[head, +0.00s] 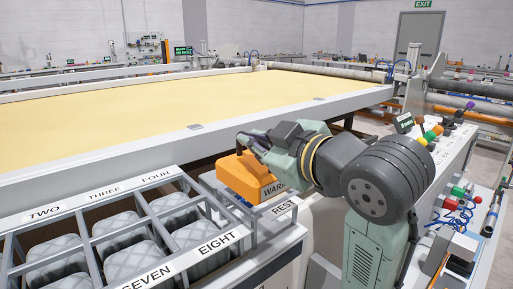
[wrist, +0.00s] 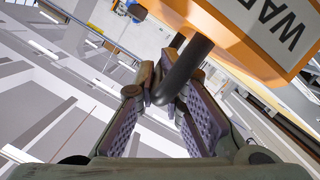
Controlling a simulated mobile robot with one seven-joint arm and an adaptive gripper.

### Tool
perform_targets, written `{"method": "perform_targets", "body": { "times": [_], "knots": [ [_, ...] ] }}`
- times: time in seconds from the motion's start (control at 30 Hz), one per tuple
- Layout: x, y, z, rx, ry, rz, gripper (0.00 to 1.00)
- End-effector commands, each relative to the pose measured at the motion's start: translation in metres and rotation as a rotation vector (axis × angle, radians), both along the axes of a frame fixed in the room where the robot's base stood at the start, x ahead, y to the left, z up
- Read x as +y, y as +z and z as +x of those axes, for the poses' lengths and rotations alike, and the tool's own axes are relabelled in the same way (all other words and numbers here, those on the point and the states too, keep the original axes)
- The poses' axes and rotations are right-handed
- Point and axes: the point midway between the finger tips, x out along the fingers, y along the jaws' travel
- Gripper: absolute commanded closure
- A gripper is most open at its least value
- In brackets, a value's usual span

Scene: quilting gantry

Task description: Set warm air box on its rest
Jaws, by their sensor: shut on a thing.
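The warm air box (head: 245,177) is an orange box with a white label starting "WAR". In the head view it is over the open metal frame of the rest (head: 262,228), whose front bar is labelled REST. I cannot tell whether the box touches the rest. In the wrist view the box (wrist: 238,28) fills the upper right, with its dark curved handle (wrist: 187,68) running between my fingers. My gripper (wrist: 160,88) is shut on that handle. In the head view, my gripper (head: 247,143) is at the box's top; its fingers are partly hidden.
A rack (head: 95,238) with numbered bays holds several grey quilted bundles to the left of the rest. The long quilting table (head: 150,148) with yellow cloth lies behind. A control panel (head: 438,150) with coloured knobs stands to the right of my arm.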

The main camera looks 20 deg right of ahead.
Motion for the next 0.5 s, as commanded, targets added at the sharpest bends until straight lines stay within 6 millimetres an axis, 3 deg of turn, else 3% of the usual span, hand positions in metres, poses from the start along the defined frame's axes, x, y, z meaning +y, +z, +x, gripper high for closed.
{"method": "perform_targets", "body": {
  "times": [0.1,0.23,0.5],
  "knots": [
    [-0.010,-0.001,0.031,0.003,0.002,0.004,1.00],
    [-0.018,-0.003,0.057,0.000,0.001,0.003,1.00],
    [-0.025,-0.013,0.075,-0.001,0.000,0.001,1.00]
  ]
}}
